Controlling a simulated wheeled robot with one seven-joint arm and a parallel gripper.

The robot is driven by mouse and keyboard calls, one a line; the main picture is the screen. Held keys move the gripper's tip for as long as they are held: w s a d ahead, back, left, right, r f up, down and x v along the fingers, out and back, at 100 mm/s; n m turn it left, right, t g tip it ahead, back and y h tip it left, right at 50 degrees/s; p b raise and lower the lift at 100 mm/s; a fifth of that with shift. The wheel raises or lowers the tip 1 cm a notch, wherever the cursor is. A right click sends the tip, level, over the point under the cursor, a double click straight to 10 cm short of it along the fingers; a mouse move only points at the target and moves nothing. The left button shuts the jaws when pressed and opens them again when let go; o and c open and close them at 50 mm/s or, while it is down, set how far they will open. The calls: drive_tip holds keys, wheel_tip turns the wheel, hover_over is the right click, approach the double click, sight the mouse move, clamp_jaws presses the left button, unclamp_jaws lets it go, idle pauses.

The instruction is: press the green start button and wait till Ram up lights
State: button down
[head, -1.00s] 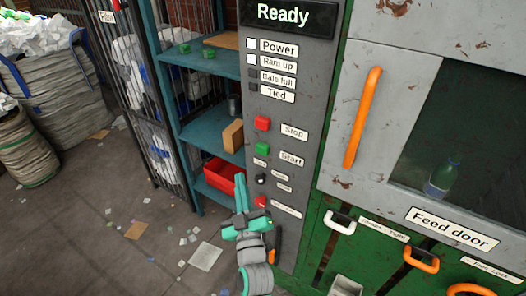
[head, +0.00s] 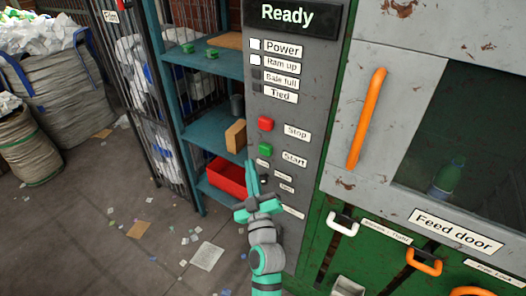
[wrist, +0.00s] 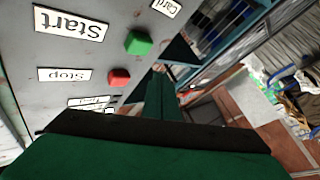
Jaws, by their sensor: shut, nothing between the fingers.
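The green start button (head: 265,149) sits on the grey control panel beside its Start label (head: 294,158). It also shows in the wrist view (wrist: 138,43), not covered. The red Stop button (head: 265,124) is just above it. The Ram up lamp (head: 255,60) is white, like the Power lamp (head: 255,44) above; the Bale full and Tied lamps are dark. The display (head: 288,16) reads Ready. My gripper (head: 251,165) is shut and empty, its tips just below and left of the green button. In the wrist view the fingers (wrist: 159,85) look apart from the button.
A blue shelf (head: 214,66) with a red bin (head: 228,178) and a brown block (head: 235,136) stands left of the panel. The feed door with its orange handle (head: 367,118) is on the right. Litter lies on the floor.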

sight(266, 149)
drive_tip(key=w+d, duration=0.2)
drive_tip(key=shift+w, duration=0.4)
drive_tip(key=shift+d, duration=0.25)
idle(1.7)
drive_tip(key=shift+w+d, duration=0.2)
drive_tip(key=shift+w, duration=0.15)
